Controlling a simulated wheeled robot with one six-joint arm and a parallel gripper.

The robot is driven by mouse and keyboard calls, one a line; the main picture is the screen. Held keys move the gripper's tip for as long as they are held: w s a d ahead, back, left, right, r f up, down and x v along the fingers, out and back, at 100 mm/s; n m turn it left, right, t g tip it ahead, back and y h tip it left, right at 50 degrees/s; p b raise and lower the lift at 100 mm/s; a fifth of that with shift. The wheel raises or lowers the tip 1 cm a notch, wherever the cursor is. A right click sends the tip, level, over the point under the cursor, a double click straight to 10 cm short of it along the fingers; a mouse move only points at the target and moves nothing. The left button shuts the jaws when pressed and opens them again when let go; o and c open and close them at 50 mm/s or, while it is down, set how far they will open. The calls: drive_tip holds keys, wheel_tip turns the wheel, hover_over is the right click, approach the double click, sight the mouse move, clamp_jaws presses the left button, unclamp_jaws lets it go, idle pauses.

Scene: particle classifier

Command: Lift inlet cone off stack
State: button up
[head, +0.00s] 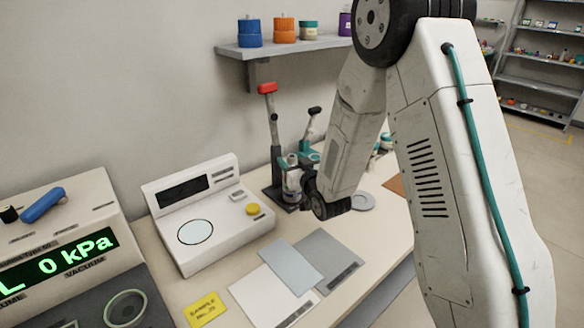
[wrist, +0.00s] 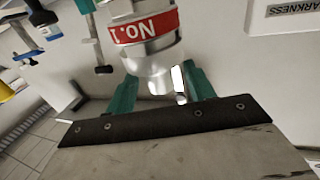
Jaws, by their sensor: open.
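A silver metal stack (wrist: 145,45) with a red "No. 1" label shows upside down at the top of the wrist view. Its narrower, rounded silver end (wrist: 152,70) lies between the teal fingers of my gripper (wrist: 160,88). The fingers are apart, one on each side; I cannot tell whether either touches the metal. I cannot clearly make out where the inlet cone meets the rest of the stack. In the head view the silver stack (head: 292,186) stands on the bench beside a dark upright stand (head: 275,140). My arm hides part of that area.
A white instrument (head: 205,215) with a round plate stands left of the stack. A vacuum display unit (head: 75,250) is at far left. Flat sheets (head: 290,265) lie in front. A wall shelf (head: 285,46) with coloured containers hangs above. A grey disc (head: 362,202) lies right of my wrist.

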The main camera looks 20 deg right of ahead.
drive_tip(key=shift+w+a, duration=0.2)
drive_tip(key=shift+w, duration=1.15)
clamp_jaws()
drive_tip(key=shift+r, duration=0.1)
